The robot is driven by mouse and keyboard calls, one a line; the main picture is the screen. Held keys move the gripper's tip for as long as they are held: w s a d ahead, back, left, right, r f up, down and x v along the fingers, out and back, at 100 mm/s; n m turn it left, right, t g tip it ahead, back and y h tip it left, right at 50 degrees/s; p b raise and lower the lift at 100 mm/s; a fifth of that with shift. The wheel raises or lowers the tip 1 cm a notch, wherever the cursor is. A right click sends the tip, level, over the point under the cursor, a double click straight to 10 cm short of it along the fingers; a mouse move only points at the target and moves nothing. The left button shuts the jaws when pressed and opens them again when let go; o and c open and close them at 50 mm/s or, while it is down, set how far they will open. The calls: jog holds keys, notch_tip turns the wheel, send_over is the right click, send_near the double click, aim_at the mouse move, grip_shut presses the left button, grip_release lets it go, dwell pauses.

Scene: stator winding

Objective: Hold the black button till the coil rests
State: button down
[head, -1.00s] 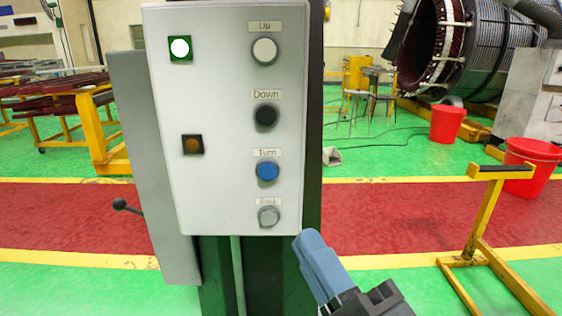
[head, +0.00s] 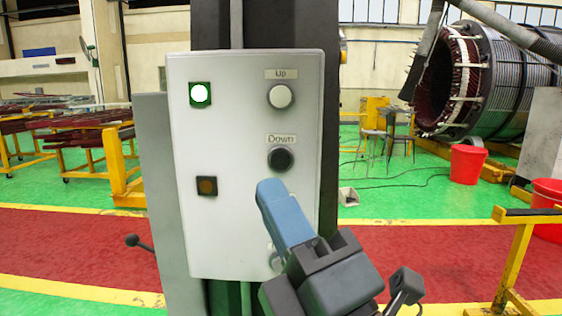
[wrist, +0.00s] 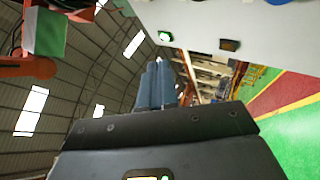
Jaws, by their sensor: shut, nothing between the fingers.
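The black button (head: 281,159) sits under the label Down on the white control panel (head: 230,110) in the head view. It is uncovered. My gripper (head: 270,188) is shut and empty, with its blue fingers pointing up at the panel. Its tips appear just below and slightly left of the black button. I cannot tell whether they touch the panel, but the button looks clear of them. The wrist view shows the two blue fingers (wrist: 157,82) side by side. I cannot make out a hanging coil in either view.
The white Up button (head: 281,97) is above the black one. My gripper hides the blue button and partly covers the lowest one. The green-framed lamp (head: 200,94) is lit; the amber lamp (head: 207,186) looks dark. A large wound stator (head: 480,80) lies behind at right.

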aim_at(281, 160)
jog(key=shift+w+d+b, duration=0.15)
jog(key=shift+w+b, duration=2)
jog(key=shift+w, duration=2.15)
jog(key=shift+w+f+b, duration=0.1)
jog(key=shift+w+b, duration=0.1)
jog(key=shift+b, duration=0.25)
jog(key=shift+w+b, duration=0.6)
dwell(2.7)
